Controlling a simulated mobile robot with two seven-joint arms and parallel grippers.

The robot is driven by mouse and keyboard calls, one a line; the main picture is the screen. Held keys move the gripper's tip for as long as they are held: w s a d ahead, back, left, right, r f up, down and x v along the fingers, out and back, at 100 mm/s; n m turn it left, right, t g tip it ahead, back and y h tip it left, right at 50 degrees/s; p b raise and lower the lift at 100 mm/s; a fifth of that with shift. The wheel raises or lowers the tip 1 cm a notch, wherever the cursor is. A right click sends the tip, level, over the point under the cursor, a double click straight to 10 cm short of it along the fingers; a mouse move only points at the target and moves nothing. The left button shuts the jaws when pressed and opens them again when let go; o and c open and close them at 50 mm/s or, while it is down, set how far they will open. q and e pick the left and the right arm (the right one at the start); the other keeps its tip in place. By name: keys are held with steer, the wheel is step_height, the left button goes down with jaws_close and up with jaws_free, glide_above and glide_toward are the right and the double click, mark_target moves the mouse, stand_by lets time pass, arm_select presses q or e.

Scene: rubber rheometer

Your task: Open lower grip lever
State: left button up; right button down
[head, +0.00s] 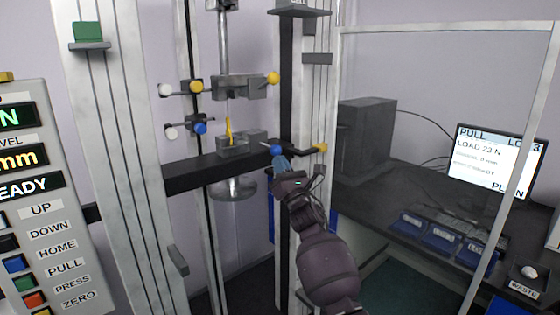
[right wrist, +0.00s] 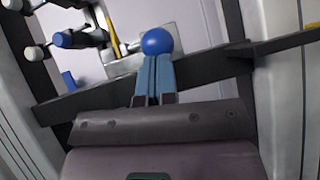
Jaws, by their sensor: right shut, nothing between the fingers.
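The lower grip (head: 232,146) is a grey block on the dark crossbeam. Its lever ends in a blue ball knob (head: 275,149), which also shows large in the right wrist view (right wrist: 157,41). A yellow strip (head: 229,128) stands upright at the lower grip, below the upper grip (head: 238,88). My right gripper (head: 280,161) is shut and empty. Its pale blue fingertips (right wrist: 155,60) are together right at the ball, which partly covers them in the wrist view; I cannot tell whether they touch it. My left gripper is out of view.
The dark crossbeam (head: 190,177) runs between pale uprights. Yellow (head: 272,77), white and blue knobs stick out around the grips. A control panel (head: 45,215) stands at left. At right are a desk with a monitor (head: 497,165) and blue bins (head: 440,236).

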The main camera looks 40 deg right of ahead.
steer(key=shift+s+r, duration=0.25)
steer(key=shift+r, duration=1)
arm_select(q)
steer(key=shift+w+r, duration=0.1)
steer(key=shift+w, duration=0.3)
arm_select(e)
steer(key=shift+r, duration=1.05)
arm_select(q)
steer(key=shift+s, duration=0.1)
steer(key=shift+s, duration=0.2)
steer(key=shift+b, duration=0.3)
